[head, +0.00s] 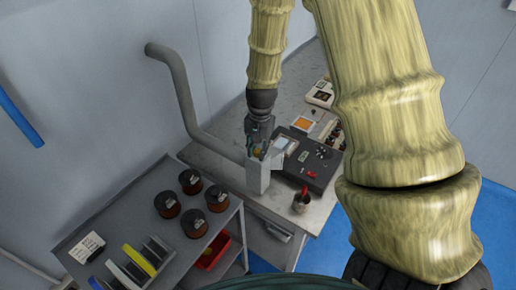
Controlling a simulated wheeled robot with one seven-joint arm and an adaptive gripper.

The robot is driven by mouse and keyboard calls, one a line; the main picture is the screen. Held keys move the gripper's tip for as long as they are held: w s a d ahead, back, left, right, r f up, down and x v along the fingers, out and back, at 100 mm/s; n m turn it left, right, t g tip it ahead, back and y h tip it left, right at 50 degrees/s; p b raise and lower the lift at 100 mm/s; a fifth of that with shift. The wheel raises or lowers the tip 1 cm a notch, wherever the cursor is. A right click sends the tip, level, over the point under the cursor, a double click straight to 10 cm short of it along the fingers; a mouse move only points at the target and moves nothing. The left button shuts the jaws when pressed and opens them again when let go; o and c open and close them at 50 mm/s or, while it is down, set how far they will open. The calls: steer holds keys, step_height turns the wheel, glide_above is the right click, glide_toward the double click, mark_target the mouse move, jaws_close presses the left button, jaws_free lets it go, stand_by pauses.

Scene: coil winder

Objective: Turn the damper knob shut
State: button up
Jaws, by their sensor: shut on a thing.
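The grey duct pipe (185,95) comes out of the wall, bends down and runs to an upright grey box (257,181) at the near edge of the workbench. A small yellowish knob (257,153), apparently the damper knob, shows at the top of this box, mostly hidden by my gripper. My gripper (256,148) points down from above and is shut on the knob. The fingertips and the knob's turn angle are too small to make out.
A dark control unit (318,165) stands close right of the box, with a cup (301,203) holding red-handled tools in front. A grey cart (150,195) with several copper spools (191,182) stands at lower left. A red bin (213,252) sits below.

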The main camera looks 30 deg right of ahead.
steer(key=n, duration=0.6)
steer(key=shift+n, duration=0.3)
steer(key=n+p, duration=0.1)
steer(key=n, duration=0.5)
steer(key=shift+d+n, duration=0.1)
steer(key=shift+n, duration=0.2)
steer(key=shift+g, duration=0.3)
steer(key=o, duration=1)
steer(key=shift+o, duration=0.2)
steer(key=shift+s+d, duration=0.1)
steer(key=shift+r, duration=0.55)
step_height(320, 180, up, 11)
steer(key=shift+d, duration=0.3)
